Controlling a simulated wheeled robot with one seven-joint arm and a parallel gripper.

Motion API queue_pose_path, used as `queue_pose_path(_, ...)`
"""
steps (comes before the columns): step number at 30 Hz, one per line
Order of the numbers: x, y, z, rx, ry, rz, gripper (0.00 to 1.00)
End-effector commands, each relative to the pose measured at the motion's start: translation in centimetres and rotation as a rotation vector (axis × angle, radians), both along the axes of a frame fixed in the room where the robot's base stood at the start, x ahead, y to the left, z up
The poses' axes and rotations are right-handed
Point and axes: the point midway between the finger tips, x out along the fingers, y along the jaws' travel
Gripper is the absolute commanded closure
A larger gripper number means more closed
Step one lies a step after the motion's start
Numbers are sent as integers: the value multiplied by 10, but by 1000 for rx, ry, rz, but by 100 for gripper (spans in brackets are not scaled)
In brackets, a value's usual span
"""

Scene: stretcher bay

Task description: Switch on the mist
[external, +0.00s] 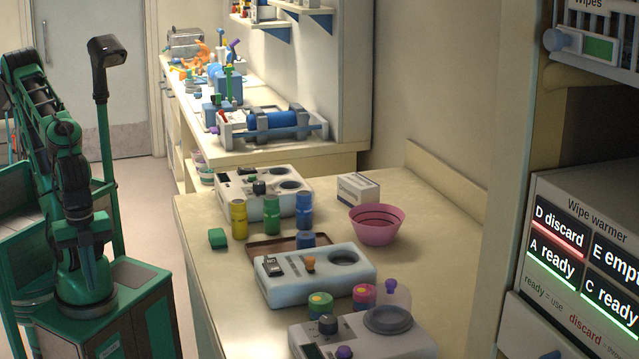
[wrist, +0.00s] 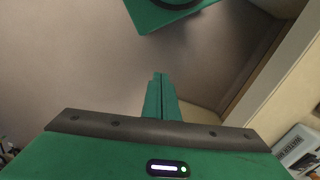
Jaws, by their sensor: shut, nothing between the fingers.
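Three white units with knobs stand on the counter, and I cannot tell by label which one makes mist. The middle unit (external: 318,276) has a dark switch panel (external: 272,264), an orange knob (external: 310,263) and a round dark recess. The near unit (external: 365,335) has a dark knob, a purple knob and a clear cover with a purple top. The far unit (external: 264,191) has a dark knob and round wells. My gripper (wrist: 158,80) is shut and empty, over the floor beside the counter in the wrist view. It is not clearly visible in the external view.
The counter (external: 440,215) also holds yellow, green and blue bottles, a brown tray (external: 262,247), a pink bowl (external: 377,224), a white box (external: 357,188) and a green block (external: 217,238). A wipe warmer (external: 585,240) stands at right.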

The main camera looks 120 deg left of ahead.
Motion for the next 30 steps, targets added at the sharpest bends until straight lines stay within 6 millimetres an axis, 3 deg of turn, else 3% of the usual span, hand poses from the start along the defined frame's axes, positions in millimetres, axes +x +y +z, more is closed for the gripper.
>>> queue_pose_path(3, -6, 1, 9, -1, -15, 15, 100)
queue_pose_path(7, 21, 5, 26, -1, -14, 79, 100)
queue_pose_path(11, 69, 19, 52, 4, -9, 201, 100)
queue_pose_path(17, 147, 57, 91, 25, 4, 437, 100)
queue_pose_path(24, 228, 118, 126, 66, 20, 734, 100)
queue_pose_path(30, 283, 171, 149, 108, 23, 981, 100)
